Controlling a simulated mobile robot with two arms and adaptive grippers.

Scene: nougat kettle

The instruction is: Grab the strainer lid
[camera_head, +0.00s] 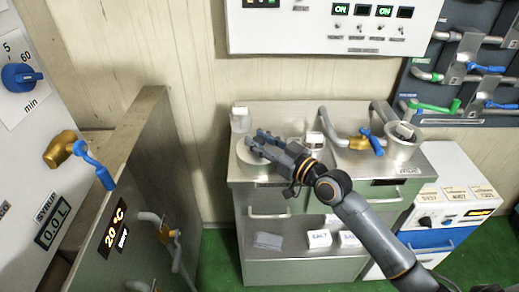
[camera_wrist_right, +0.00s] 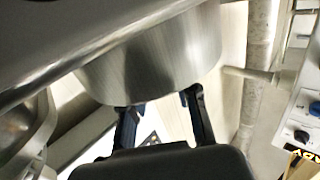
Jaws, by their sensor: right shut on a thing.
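My right gripper (camera_head: 262,140) reaches over the left part of a steel counter. It is shut on what appears to be the strainer lid (camera_head: 250,154), a round metal piece mostly hidden under the fingers. In the right wrist view, the gripper's two dark fingers (camera_wrist_right: 160,104) meet the lower edge of a curved, brushed-metal wall (camera_wrist_right: 155,55). The exact grip point is hidden there, and I cannot tell whether the lid is raised. My left gripper is not in view.
The steel counter (camera_head: 290,108) also carries a small container (camera_head: 240,122) at the back left, a pipe with a blue-handled valve (camera_head: 370,142) and a metal pot (camera_head: 402,148) at right. White boxes (camera_head: 320,238) lie on the shelf below. A steel panel (camera_head: 135,170) stands at left.

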